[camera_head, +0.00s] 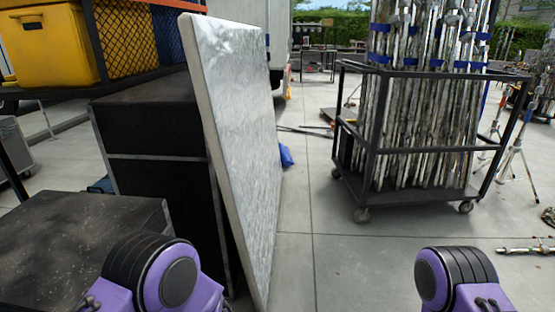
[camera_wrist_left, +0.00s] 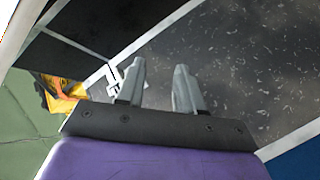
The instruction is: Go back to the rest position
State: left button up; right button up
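My left gripper (camera_wrist_left: 160,70) shows in the left wrist view with its two grey fingers apart and nothing between them. A dark speckled surface lies beyond the fingertips; I cannot tell the distance to it. In the head view only purple and black parts of my two arms show at the bottom edge, one left of centre and one at right. Both hands are out of that view. My right gripper is not seen in any view.
A tall pale panel (camera_head: 240,140) leans against black cases (camera_head: 155,130) at centre left. A low dark speckled case (camera_head: 80,240) stands front left. A wheeled cart (camera_head: 420,190) of metal poles stands at right. The floor (camera_head: 340,260) between panel and cart is mostly clear.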

pick_arm(q)
jog(key=s+a+f+m+g+h, duration=0.2)
jog(key=s+a+f+m+h, duration=0.2)
jog(key=s+f+m, duration=0.4)
jog(key=s+a+f+m+g+h, duration=0.1)
jog(key=s+a+f+g, duration=0.15)
jog(key=s, duration=0.45)
jog(key=s+a+f+g, duration=0.1)
jog(key=s+a+g, duration=0.15)
jog(key=s, duration=0.45)
jog(key=s+a+f+m+g+h, duration=0.1)
jog(key=s+a+f+g, duration=0.15)
jog(key=s, duration=0.45)
notch_tip(320, 180, up, 15)
jog(key=p, duration=1.4)
jog(key=shift+f+p, duration=0.15)
jog(key=shift+p, duration=0.25)
